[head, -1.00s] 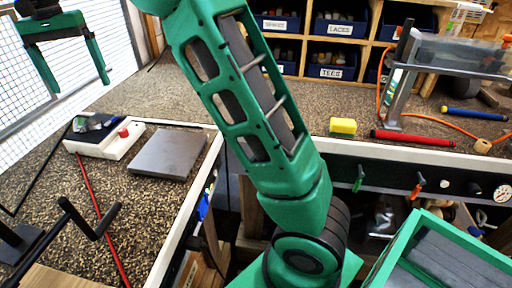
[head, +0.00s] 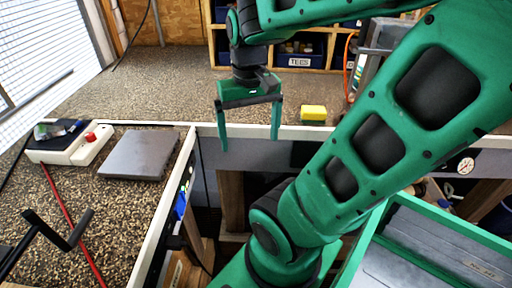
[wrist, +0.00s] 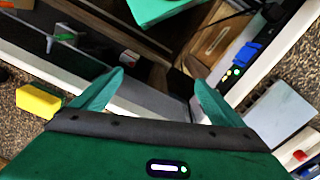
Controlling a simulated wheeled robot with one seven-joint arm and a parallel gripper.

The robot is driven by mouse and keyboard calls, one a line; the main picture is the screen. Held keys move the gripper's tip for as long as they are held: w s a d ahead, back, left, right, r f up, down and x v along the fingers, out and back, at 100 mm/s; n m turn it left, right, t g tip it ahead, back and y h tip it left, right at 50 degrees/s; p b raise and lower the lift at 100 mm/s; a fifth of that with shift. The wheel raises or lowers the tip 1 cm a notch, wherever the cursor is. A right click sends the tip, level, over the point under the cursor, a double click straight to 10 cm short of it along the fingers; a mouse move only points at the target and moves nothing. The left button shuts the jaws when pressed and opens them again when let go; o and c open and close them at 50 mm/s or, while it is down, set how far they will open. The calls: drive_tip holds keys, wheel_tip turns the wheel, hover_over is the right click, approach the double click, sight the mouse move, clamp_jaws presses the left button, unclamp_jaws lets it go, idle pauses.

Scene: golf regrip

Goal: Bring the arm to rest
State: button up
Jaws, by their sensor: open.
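My gripper (head: 249,143) hangs in the middle of the head view with its two green fingers spread apart, pointing down. Nothing shows between them. It is over the front edge of the back bench, left of a yellow sponge (head: 313,114). In the wrist view both fingers (wrist: 158,92) show apart, with the bench edge and the dark gap below the bench behind them. My arm is folded, with a large link crossing the right of the head view.
A grey plate (head: 139,155) and a white device with a red button (head: 70,142) lie on the left bench. A crank handle (head: 57,232) stands at lower left. Blue bins (head: 300,54) sit in shelves behind. A green-rimmed box (head: 462,229) is at lower right.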

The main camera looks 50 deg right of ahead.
drive_tip(key=s+f, duration=0.2)
drive_tip(key=s, duration=0.1)
drive_tip(key=shift+s+a+f, duration=0.15)
drive_tip(key=shift+s+a, duration=0.05)
drive_tip(key=shift+s, duration=0.1)
drive_tip(key=shift+w+f, duration=0.25)
drive_tip(key=shift+w, duration=0.4)
idle(1.1)
